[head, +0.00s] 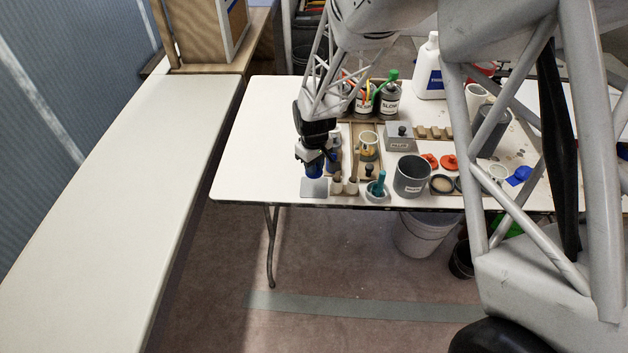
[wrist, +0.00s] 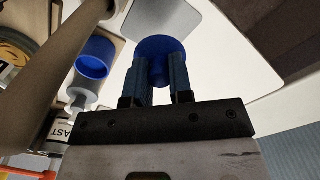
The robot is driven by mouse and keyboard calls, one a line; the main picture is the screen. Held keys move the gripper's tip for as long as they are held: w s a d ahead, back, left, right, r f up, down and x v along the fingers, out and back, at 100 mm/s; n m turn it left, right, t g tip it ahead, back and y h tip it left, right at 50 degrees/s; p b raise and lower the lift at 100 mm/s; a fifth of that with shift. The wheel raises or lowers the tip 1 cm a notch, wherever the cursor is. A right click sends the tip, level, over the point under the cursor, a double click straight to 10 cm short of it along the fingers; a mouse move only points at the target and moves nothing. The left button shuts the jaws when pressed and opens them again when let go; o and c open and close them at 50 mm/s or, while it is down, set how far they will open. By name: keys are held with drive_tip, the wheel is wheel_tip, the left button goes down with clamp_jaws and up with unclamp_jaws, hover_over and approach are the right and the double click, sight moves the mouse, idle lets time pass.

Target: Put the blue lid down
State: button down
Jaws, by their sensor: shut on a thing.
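The blue lid (wrist: 162,47) is round, with a knob between the two fingers of my gripper (wrist: 160,70) in the wrist view. My gripper is shut on it. In the head view my gripper (head: 316,160) is at the left part of the white table, with blue showing at its tips. A grey square plate (head: 314,187) lies on the table just in front of and below it. This plate also shows beyond the lid in the wrist view (wrist: 150,14). The height of the lid above the table is hard to tell.
A blue-rimmed container (wrist: 95,57) stands close beside my gripper. To the right are small wooden pegs (head: 344,187), a teal-handled tool (head: 379,184) and a dark grey pot (head: 411,176). A blue item (head: 519,175) lies further right. The table's left end (head: 250,150) is clear.

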sight(314, 187)
drive_tip(key=shift+f, duration=0.9)
drive_tip(key=shift+f, duration=2)
drive_tip(key=shift+f, duration=0.1)
drive_tip(key=c, duration=1)
unclamp_jaws()
wheel_tip(314, 187, up, 12)
drive_tip(key=shift+r, duration=0.15)
